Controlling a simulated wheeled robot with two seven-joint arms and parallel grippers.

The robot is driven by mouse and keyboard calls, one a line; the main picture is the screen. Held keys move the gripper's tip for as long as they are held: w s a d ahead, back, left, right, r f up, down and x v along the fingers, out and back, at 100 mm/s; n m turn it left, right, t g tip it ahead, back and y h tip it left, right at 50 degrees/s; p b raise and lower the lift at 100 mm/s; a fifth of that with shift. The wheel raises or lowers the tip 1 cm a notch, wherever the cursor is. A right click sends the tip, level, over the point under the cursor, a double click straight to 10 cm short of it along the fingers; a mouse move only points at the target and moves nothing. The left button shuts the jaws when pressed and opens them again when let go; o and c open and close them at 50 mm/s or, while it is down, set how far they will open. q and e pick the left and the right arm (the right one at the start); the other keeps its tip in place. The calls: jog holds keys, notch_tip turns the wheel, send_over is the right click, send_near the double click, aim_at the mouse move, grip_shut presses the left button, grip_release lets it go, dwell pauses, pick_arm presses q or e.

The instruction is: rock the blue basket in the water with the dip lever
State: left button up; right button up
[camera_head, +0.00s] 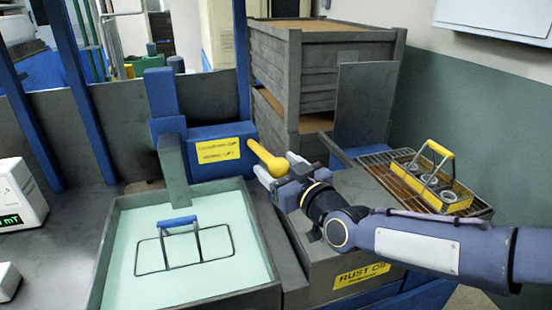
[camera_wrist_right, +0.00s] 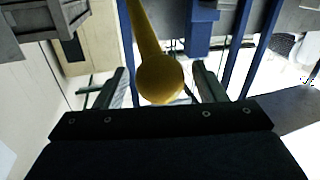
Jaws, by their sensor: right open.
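The blue basket (camera_head: 196,263) is a thin dark wire frame with a blue handle (camera_head: 178,222). It sits in the pale green water of the grey tank (camera_head: 262,236), its handle above the surface. The dip lever (camera_head: 258,150) is yellow with a ball end and comes out of the blue box labelled in yellow. My right gripper (camera_head: 281,169) is open at the lever's ball. In the right wrist view the ball (camera_wrist_right: 160,78) stands between the two open fingers (camera_wrist_right: 156,88), with gaps on both sides. Whether a finger touches it I cannot tell. My left gripper is not in view.
A yellow-handled basket (camera_head: 455,205) with round metal parts stands on a rack at the right. A box labelled "RUST OIL" (camera_head: 362,275) lies below my right arm. Stacked grey crates (camera_head: 345,65) stand behind. A white device with a green display (camera_head: 18,195) is at the left.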

jog(key=shift+x, duration=1)
jog(key=shift+c, duration=0.4)
jog(key=c, duration=1.3)
jog(key=w+r+p, duration=0.1)
jog(key=r+p, duration=0.1)
jog(key=p, duration=0.2)
jog(key=w+r+g+p, duration=0.1)
jog(key=r+p, duration=0.2)
jog(key=p, duration=0.1)
jog(key=w+a+r+g+h+p, duration=0.1)
jog(key=r+p, duration=0.2)
jog(key=p, duration=0.1)
jog(key=shift+m, duration=0.3)
jog(key=shift+w+a+r+h+p, duration=0.15)
jog(key=shift+w+r+p, duration=0.35)
jog(key=shift+w+r, duration=0.1)
jog(key=shift+w+a+r+h+p, duration=0.15)
jog(key=shift+w+r+p, duration=0.35)
jog(key=shift+w+r, duration=0.1)
